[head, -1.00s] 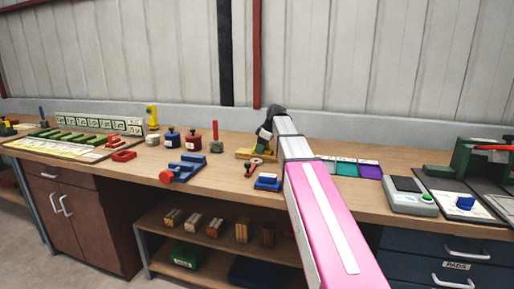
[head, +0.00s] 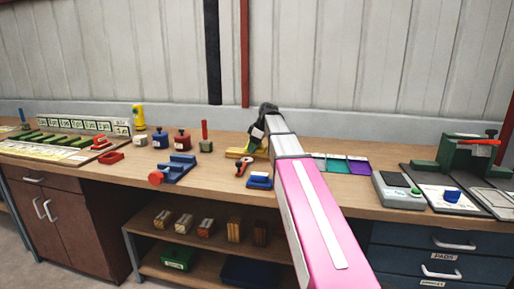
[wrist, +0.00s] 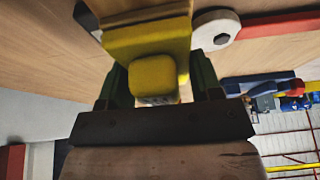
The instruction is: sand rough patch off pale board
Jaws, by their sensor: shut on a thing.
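My gripper (wrist: 155,88) is shut on a yellow block (wrist: 150,40) with a rounded knob, held between its two green fingers in the wrist view. A brown wooden edge shows just beyond the block; I cannot tell whether they touch. In the head view my gripper (head: 259,136) is low over the middle of the bench, beside an orange-yellow piece (head: 240,153) that it partly hides. I cannot make out the pale board or its rough patch for certain.
A blue clamp-like tool (head: 174,169), a red ring-ended item (head: 242,166) and a blue-and-white block (head: 260,180) lie in front on the bench (head: 205,185). Coloured squares (head: 335,163) and a grey device (head: 398,189) lie right. Wooden blocks (head: 205,228) sit on the shelf below.

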